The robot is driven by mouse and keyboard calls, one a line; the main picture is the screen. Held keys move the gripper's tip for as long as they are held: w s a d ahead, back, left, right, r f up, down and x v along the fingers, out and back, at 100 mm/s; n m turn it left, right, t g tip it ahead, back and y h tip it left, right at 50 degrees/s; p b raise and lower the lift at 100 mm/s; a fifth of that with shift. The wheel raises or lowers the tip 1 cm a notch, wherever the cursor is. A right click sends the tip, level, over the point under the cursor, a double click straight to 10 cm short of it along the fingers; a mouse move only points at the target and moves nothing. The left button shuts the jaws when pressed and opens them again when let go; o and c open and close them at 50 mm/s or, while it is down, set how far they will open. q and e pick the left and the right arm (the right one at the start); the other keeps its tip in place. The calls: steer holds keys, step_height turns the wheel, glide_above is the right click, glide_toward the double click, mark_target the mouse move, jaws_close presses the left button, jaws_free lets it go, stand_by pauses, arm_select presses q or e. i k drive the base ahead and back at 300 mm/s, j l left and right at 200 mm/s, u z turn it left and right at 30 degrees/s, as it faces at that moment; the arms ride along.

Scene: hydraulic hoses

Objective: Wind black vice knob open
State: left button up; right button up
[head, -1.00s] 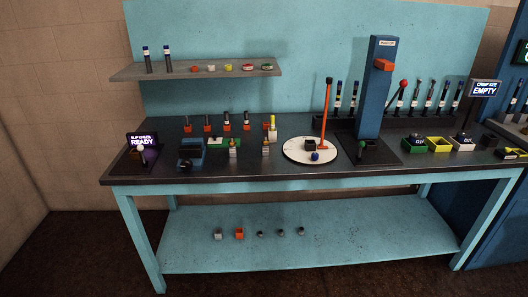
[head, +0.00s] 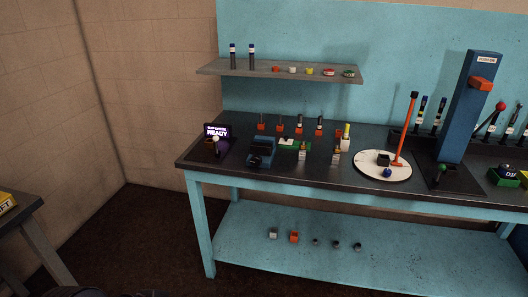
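A small blue block-like fixture with dark parts (head: 261,151), which looks like the vice, stands near the left end of the dark bench top in the head view. Its black knob is too small and dark to make out clearly, and I cannot tell how far its jaws are apart. Neither of my grippers is in view.
The blue workbench (head: 345,190) has a lit "READY" sign (head: 217,131) at its left end. A white round plate (head: 366,171) and a blue press column (head: 470,105) stand to the right. Another table (head: 30,215) is at the lower left. Dark floor between them is clear.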

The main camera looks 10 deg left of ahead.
mark_target(256, 161)
steer(key=j+z, duration=0.1)
steer(key=z, duration=0.5)
steer(key=i+j+z, duration=0.15)
steer(key=j+z, duration=0.35)
steer(key=j, duration=0.25)
steer(key=j+z, duration=0.5)
steer(key=j, duration=0.25)
